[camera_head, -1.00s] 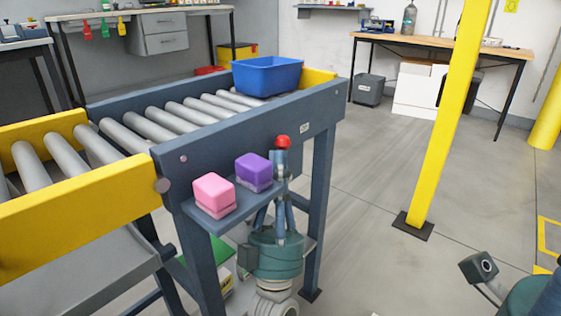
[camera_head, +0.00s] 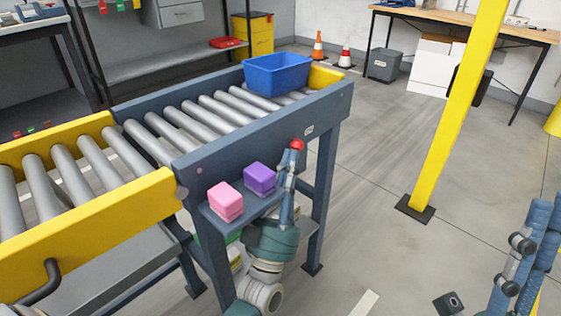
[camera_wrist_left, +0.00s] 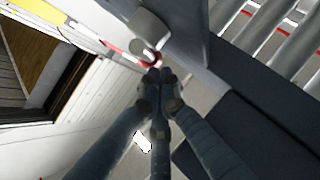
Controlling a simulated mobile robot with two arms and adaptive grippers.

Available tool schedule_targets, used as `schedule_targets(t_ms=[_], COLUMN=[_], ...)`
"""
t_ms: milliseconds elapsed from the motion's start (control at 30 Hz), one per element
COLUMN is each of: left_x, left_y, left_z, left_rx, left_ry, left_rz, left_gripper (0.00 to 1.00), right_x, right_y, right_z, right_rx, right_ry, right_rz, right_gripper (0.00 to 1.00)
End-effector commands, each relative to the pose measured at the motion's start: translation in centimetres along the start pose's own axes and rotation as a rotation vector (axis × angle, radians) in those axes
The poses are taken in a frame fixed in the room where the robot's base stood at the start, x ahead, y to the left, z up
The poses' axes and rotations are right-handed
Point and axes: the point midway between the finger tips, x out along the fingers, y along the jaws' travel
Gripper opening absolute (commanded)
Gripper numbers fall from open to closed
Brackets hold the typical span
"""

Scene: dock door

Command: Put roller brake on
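The roller brake appears to be the lever with the red knob (camera_head: 297,145) at the near side of the roller conveyor (camera_head: 262,135). My left gripper (camera_head: 292,165) reaches up from below, fingertips right under the knob. In the left wrist view the fingers (camera_wrist_left: 160,76) are drawn together, with the red knob (camera_wrist_left: 150,59) just beyond the tips, touching or nearly so. The lever's shaft is hidden; I cannot tell whether the fingers grip it. My right gripper (camera_head: 530,255) is at the right edge, partly cut off, away from the conveyor.
A pink block (camera_head: 226,202) and a purple block (camera_head: 260,179) sit on a small side shelf beside my left gripper. A blue bin (camera_head: 277,73) stands on the rollers at the far end. A yellow post (camera_head: 457,115) stands to the right, with clear floor between.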

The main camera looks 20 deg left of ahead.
Motion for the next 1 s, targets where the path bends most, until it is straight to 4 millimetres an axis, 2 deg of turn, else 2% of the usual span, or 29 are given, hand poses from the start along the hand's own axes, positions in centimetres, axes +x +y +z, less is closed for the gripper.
schedule_targets(t_ms=[67, 167, 300, 500, 700, 900, 1000], left_x=[0.6, 0.8, 0.9, 1.1, 1.4, 1.6, 1.7], left_y=[0.0, 0.1, 0.2, 0.5, 0.7, 1.0, 1.1], left_z=[-0.4, -0.2, 0.0, 0.4, 0.9, 1.4, 1.7], left_rx=[-0.001, -0.002, 0.012, 0.035, 0.039, 0.038, 0.038], left_ry=[0.006, 0.006, -0.037, -0.106, -0.122, -0.12, -0.12], left_rz=[-0.002, -0.002, 0.011, 0.034, 0.04, 0.038, 0.038], left_gripper=[0.0, 0.0, 0.0, 0.0, 0.0, 0.0, 0.0], right_x=[0.5, -0.2, -2.3, -6.7, -11.6, -16.1, -17.7], right_y=[0.3, 0.7, 1.3, 2.2, 3.0, 3.6, 3.8], right_z=[3.1, 7.2, 12.0, 16.9, 19.8, 21.0, 21.2], right_rx=[-0.009, -0.019, -0.03, -0.044, -0.052, -0.057, -0.059], right_ry=[-0.146, -0.327, -0.559, -0.853, -1.107, -1.304, -1.371], right_rz=[0.003, 0.009, 0.018, 0.033, 0.048, 0.063, 0.068], right_gripper=[0.4, 0.4, 0.4, 0.4, 0.4, 0.4, 0.4])
